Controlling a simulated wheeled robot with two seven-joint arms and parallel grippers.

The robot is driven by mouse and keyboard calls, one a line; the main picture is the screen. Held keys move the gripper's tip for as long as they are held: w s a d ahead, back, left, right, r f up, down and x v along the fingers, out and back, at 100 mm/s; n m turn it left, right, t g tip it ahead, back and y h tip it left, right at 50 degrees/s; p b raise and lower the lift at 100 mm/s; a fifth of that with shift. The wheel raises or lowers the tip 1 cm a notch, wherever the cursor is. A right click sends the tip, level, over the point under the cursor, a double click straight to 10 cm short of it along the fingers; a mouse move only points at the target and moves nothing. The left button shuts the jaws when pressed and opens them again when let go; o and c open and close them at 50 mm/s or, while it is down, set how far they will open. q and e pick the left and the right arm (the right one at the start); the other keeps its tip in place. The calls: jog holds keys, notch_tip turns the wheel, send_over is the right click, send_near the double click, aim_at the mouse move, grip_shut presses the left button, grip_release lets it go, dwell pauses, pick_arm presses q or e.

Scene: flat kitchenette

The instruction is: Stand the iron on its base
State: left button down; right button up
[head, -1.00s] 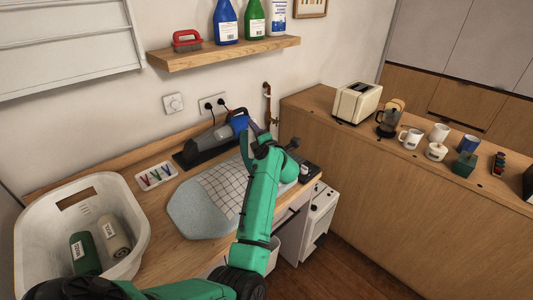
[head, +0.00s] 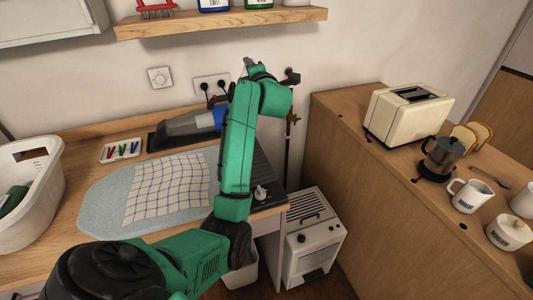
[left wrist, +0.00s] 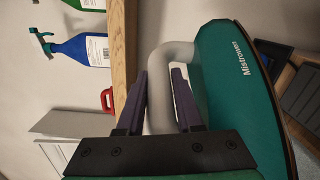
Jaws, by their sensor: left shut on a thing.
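The iron is teal with "Mistrowen" lettering (left wrist: 235,75) and has a pale grey loop handle (left wrist: 180,48). In the left wrist view my left gripper (left wrist: 163,80) is shut on this handle, with one dark finger on each side. The dark edge of the iron's sole runs along its right side. In the head view my green left arm reaches up toward the wall; the gripper and the iron are largely hidden behind it. A dark ribbed panel (head: 263,170) lies on the counter just right of the arm. My right gripper is not in view.
A checked cloth (head: 165,187) lies on the pale blue board (head: 100,205). A grey-blue handheld vacuum (head: 190,126) lies behind it. A wooden shelf (head: 215,24) is above. A laundry basket (head: 45,200) stands left, a toaster (head: 408,115) right.

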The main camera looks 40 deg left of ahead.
pick_arm(q)
jog(key=shift+s+r, duration=0.1)
jog(key=shift+r, duration=0.2)
jog(key=shift+s+a, duration=0.25)
jog(key=shift+s+a+f+p, duration=0.15)
jog(key=shift+s+a+f, duration=0.15)
jog(key=shift+f, duration=0.35)
jog(key=shift+s+a+f+p, duration=0.15)
jog(key=shift+s+f, duration=0.2)
jog(key=shift+f, duration=0.25)
notch_tip(320, 180, down, 2)
jog(key=shift+f, duration=0.15)
notch_tip(320, 180, down, 15)
jog(key=shift+w+d, duration=0.25)
jog(key=shift+w, duration=0.1)
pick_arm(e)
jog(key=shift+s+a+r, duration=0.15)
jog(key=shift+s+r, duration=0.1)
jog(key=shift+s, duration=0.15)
